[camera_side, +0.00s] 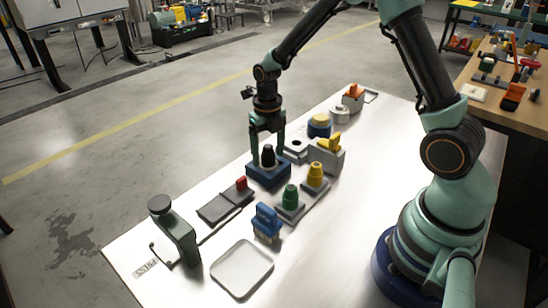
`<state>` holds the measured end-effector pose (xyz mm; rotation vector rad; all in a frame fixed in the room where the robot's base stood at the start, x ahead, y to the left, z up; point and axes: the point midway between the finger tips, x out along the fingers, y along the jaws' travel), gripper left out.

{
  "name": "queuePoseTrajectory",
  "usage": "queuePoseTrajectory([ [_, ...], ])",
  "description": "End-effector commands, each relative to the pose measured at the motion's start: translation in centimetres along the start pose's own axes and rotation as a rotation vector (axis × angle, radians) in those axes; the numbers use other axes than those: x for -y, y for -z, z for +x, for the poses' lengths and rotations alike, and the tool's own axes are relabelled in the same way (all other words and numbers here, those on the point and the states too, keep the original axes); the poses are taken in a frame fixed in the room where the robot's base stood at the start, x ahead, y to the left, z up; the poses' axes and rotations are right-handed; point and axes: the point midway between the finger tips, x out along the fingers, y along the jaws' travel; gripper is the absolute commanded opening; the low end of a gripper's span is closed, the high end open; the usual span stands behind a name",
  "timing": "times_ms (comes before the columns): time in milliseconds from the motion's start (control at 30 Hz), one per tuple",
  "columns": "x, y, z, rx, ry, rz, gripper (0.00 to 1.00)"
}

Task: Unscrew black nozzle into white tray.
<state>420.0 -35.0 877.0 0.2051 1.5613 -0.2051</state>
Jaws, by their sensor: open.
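The black nozzle (268,156) stands upright on a dark blue square base on the table. My gripper (267,150) points down over it, with one finger on each side of the nozzle. The jaws are open; whether either finger touches the nozzle cannot be told. The white tray (242,289) lies flat and empty near the table's front edge.
Green (290,197) and yellow (315,174) nozzles stand on grey bases to the right of the blue base (268,177). A blue block (267,222) stands behind the tray. A grey clamp-like device (175,232) stands at left.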

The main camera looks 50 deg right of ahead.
Motion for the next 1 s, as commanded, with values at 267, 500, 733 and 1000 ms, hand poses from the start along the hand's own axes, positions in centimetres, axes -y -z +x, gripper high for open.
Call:
queuePoseTrajectory([
  [267,0.0,-0.1,-2.1,0.002,0.0,0.0,0.8],
  [500,0.0,-0.1,-3.9,0.003,-0.001,0.0,0.8],
  [733,0.0,0.0,-5.5,0.002,0.0,0.0,0.8],
  [1000,0.0,-0.1,-7.5,0.003,-0.001,0.001,0.8],
])
